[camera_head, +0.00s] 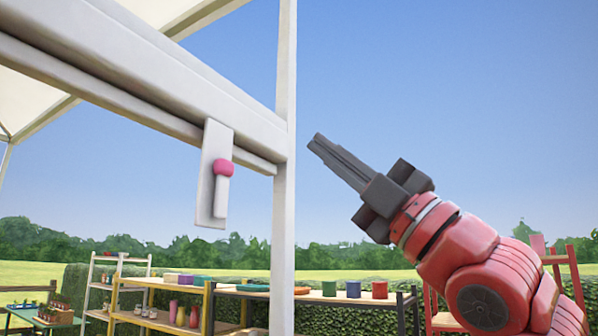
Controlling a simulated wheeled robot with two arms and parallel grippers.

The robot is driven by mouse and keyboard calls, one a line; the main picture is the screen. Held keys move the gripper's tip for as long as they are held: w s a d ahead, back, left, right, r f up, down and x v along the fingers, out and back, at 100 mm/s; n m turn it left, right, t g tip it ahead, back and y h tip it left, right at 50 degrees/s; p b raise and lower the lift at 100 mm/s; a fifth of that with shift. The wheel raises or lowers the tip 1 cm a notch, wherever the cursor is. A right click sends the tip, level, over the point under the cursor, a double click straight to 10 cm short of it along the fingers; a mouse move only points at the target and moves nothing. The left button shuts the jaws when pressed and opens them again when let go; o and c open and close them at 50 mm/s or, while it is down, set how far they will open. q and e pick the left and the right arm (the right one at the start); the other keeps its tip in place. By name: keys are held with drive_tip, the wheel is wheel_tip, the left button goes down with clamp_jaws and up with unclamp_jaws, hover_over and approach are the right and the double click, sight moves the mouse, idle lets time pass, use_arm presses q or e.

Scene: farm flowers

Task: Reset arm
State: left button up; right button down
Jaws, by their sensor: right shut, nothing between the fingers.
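My right gripper (318,144) is raised in the middle of the view against the sky, at the end of my red right arm, which comes in from the lower right. Its dark fingers are together and hold nothing. They point up and to the left, toward the white post, and appear apart from it. My left gripper is not in view.
A white canopy post (285,200) and a beam (130,75) stand to the left of the gripper. A white plate with a pink-topped lever (222,175) hangs from the beam. Shelves with colored pots (352,289) stand lower down. Open sky surrounds the gripper.

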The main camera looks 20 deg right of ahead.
drive_tip(key=shift+s+d, duration=0.45)
drive_tip(key=shift+d, duration=0.35)
drive_tip(key=shift+d, duration=0.1)
